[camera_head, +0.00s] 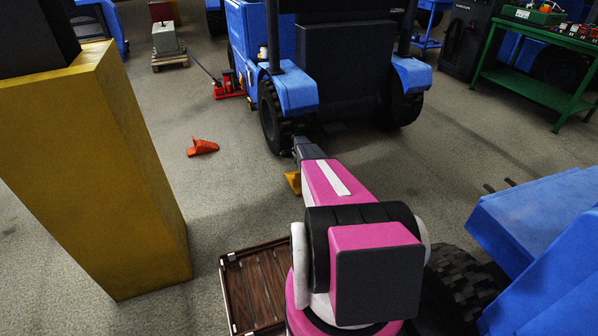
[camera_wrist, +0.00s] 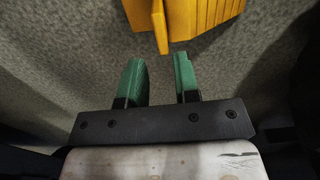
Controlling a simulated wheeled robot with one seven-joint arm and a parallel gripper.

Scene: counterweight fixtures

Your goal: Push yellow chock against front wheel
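The yellow chock (camera_head: 293,182) lies on the floor in the head view, partly hidden by my arm. It stands a little nearer than the tractor's black left wheel (camera_head: 270,118), with a gap of floor between them. In the wrist view the ribbed yellow chock (camera_wrist: 205,14) is at the top edge, cut off by the frame, with a thin upright yellow part (camera_wrist: 160,27) at its left. My gripper (camera_wrist: 160,72) has two green fingers spread apart with nothing between them. The chock lies just beyond the fingertips, apparently not touching. The head view does not show the fingers clearly.
An orange chock (camera_head: 202,147) lies on the floor at left. A red jack (camera_head: 228,90) stands by the blue tractor (camera_head: 340,50). A yellow pillar (camera_head: 95,170) is at left, a brown slatted crate (camera_head: 226,290) below. Another blue vehicle (camera_head: 530,225) is close at right.

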